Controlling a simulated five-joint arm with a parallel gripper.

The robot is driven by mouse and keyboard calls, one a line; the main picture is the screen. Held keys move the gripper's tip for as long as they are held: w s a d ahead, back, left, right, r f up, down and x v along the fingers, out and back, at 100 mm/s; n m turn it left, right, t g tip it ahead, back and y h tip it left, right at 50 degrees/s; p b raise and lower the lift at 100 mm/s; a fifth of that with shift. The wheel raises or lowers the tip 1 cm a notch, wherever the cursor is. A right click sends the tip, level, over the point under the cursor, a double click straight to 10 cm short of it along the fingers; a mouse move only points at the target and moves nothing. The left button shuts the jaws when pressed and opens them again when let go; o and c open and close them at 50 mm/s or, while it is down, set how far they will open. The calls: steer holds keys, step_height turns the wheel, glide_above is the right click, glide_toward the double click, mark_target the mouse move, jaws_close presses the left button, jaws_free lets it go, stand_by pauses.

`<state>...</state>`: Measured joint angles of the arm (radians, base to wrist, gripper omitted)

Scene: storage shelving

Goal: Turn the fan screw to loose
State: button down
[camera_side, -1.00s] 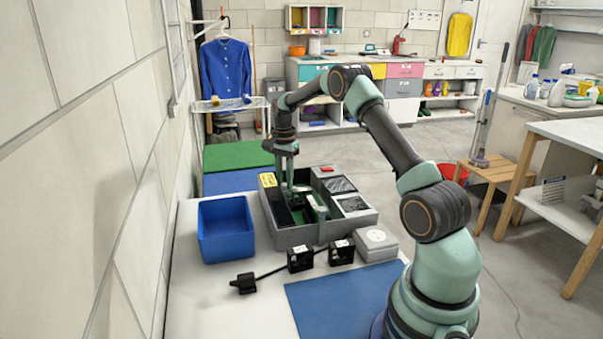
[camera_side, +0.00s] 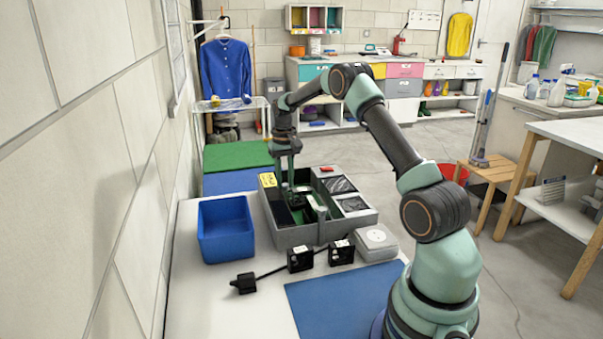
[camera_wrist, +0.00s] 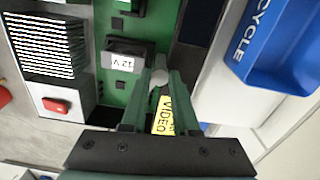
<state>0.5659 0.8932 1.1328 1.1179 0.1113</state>
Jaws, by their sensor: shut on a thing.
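The fan screw (camera_wrist: 160,76) is a small grey round head seen between my fingertips in the wrist view. My gripper (camera_wrist: 161,84) is shut on it, with one green finger on each side. The screw's slot or marking cannot be made out. In the side view, my gripper (camera_side: 287,185) reaches down into the open grey case (camera_side: 290,238) on the white table. The screw is hidden there, and the fan cannot be made out. A yellow label reading VIDEO (camera_wrist: 165,118) shows between the fingers in the wrist view.
A black 12 V block (camera_wrist: 125,48) sits on the green board beside the fingers. A red button (camera_side: 327,169) is on the case's far side. A blue bin (camera_side: 225,240) stands left of the case. Black blocks on a cable (camera_side: 300,258) and a white box (camera_side: 376,243) lie in front.

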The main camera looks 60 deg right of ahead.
mark_target(285, 184)
steer(key=shift+w+r+n, duration=0.1)
steer(key=shift+n, duration=1.9)
steer(key=c, duration=0.7)
jaws_free()
step_height(285, 184, up, 12)
steer(key=shift+r, duration=0.1)
